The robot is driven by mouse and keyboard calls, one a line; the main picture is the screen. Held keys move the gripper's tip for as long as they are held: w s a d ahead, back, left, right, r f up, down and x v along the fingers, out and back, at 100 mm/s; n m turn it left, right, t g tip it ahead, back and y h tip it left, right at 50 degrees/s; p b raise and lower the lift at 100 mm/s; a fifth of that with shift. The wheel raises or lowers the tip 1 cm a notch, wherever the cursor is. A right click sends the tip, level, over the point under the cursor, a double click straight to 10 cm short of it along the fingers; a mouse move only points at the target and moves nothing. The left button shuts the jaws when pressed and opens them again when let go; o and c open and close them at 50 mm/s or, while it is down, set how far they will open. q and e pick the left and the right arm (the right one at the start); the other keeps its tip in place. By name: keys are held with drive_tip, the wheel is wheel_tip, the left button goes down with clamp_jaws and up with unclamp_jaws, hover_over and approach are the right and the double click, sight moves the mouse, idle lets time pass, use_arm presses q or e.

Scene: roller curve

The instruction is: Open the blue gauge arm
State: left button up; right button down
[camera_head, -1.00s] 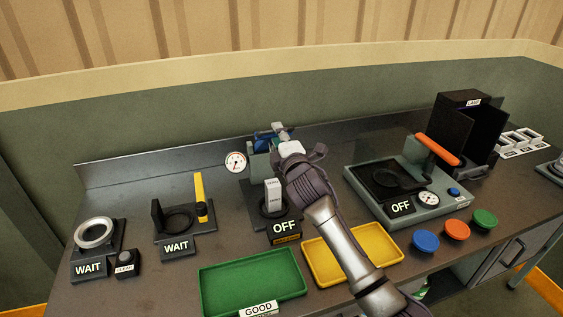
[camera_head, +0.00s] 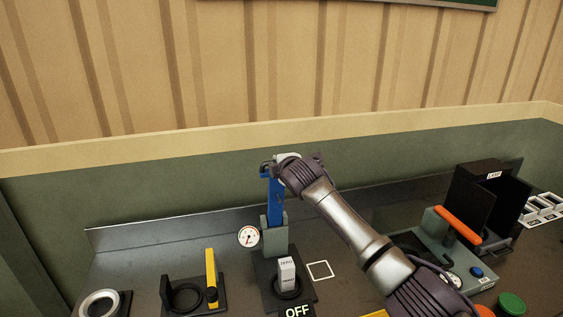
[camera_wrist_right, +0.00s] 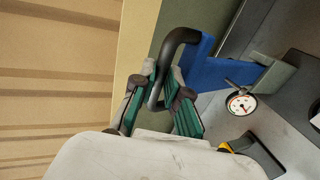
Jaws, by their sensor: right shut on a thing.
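The blue gauge arm (camera_head: 276,201) stands upright on its grey-green post (camera_head: 273,237) at the back of the bench. In the right wrist view the arm (camera_wrist_right: 216,73) ends in a black loop handle (camera_wrist_right: 177,38). My right gripper (camera_wrist_right: 163,78) is shut on that handle, with a finger on either side of its bar. In the head view the right gripper (camera_head: 278,164) is at the top of the raised arm, and its fingertips are mostly hidden. My left gripper is not in view.
A round dial (camera_head: 249,236) is beside the post. A white block marked ZERO (camera_head: 287,269) sits in front, above the OFF sign (camera_head: 297,311). A yellow-lever fixture (camera_head: 211,276) is left; an orange-handled device (camera_head: 458,226) and black lamp box (camera_head: 484,207) are right.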

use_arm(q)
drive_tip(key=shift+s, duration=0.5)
use_arm(e)
drive_tip(key=shift+f, duration=0.6)
drive_tip(key=c, duration=1.3)
unclamp_jaws()
drive_tip(key=shift+o, duration=0.6)
drive_tip(key=shift+w, duration=0.1)
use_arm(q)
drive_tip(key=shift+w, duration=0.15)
use_arm(e)
drive_tip(key=shift+w+a, duration=0.1)
drive_tip(key=shift+w, duration=0.05)
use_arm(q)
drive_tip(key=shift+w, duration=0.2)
use_arm(e)
drive_tip(key=shift+r, duration=0.15)
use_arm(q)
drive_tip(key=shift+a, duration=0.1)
use_arm(e)
drive_tip(key=v, duration=1.2)
